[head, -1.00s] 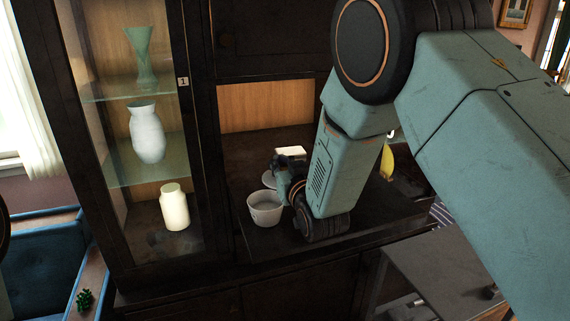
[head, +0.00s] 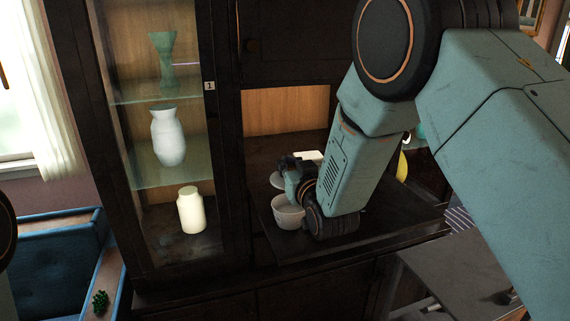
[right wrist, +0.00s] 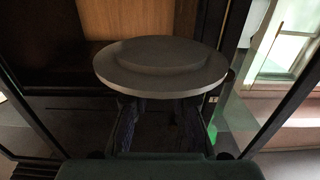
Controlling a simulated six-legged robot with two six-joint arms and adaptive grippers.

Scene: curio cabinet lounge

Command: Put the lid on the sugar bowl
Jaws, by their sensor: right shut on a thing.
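The sugar bowl (head: 288,215) is a pale, open round bowl standing on the dark cabinet shelf, left of my right forearm. My right gripper (head: 291,172) is just above and behind the bowl in the head view, partly hidden by its own wrist. It is shut on the lid (head: 277,181), a pale disc held roughly level, apart from the bowl and slightly left of its centre. In the right wrist view the lid (right wrist: 160,62) is a grey round disc with a raised middle, sitting across the fingertips. My left gripper is not in view.
A white block-like object (head: 309,155) lies behind the gripper. A yellow object (head: 402,167) is right of my forearm. Left of the bowl stands a glass-fronted compartment with a cream jar (head: 191,210), a white vase (head: 168,137) and a green vase (head: 162,60).

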